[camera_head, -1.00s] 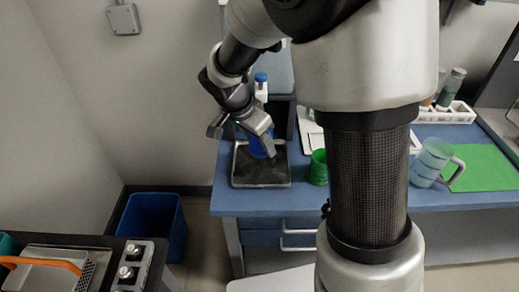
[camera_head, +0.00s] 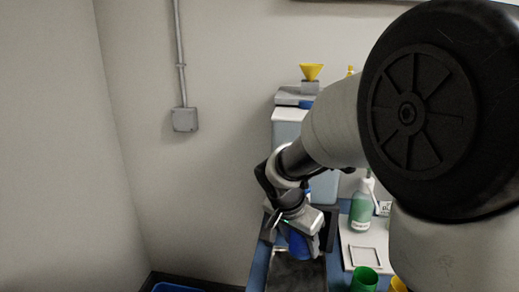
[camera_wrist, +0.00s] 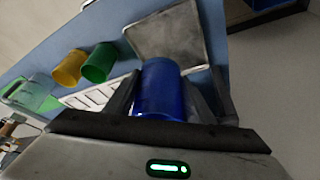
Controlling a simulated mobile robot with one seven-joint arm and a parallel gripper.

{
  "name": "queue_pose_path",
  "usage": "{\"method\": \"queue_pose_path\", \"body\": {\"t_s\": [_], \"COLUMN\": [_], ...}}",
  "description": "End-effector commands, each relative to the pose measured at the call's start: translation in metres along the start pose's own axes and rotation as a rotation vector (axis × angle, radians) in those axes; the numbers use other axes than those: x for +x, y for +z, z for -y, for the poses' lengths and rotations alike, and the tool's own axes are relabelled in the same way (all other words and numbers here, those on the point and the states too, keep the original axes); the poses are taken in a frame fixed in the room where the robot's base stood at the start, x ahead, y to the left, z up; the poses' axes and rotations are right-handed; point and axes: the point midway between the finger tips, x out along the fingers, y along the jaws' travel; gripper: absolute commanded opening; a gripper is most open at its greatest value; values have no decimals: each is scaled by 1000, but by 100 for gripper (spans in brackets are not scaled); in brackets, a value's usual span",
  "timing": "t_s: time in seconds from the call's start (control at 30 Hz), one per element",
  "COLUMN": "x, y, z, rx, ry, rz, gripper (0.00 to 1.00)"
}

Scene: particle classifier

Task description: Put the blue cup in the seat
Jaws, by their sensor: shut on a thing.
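The blue cup (camera_head: 299,246) is between the fingers of my gripper (camera_head: 296,236), above or near the far part of a dark square tray (camera_head: 300,275). In the wrist view my gripper (camera_wrist: 162,98) is shut on the blue cup (camera_wrist: 160,88), with a finger on each side. The tray (camera_wrist: 165,42) lies beyond the cup in that view. A pale machine (camera_head: 288,131) with a dark bay at its foot stands behind. I cannot tell which part is the seat; my arm and hand hide much of this area.
A green cup (camera_head: 364,280) and a yellow cup (camera_head: 397,285) stand right of the tray. A green bottle (camera_head: 361,208) stands farther back. A yellow funnel (camera_head: 311,71) tops the machine. A wall box (camera_head: 185,119) is at left, a blue bin (camera_head: 175,288) below.

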Motion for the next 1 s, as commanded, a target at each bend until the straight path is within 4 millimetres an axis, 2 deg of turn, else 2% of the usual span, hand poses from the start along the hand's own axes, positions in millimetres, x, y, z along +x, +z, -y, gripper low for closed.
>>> {"method": "queue_pose_path", "body": {"t_s": [0.2,0.5,0.63,0.67,1.0], "x": [9,13,14,1,-27], "y": [4,-3,-7,-13,-23], "z": [-10,-18,-22,-24,-36], "rx": [-335,-618,-703,-698,-686], "ry": [-144,-262,-296,-291,-284], "rz": [-2,-2,-2,2,4], "gripper": [19,19,19,19,19]}}
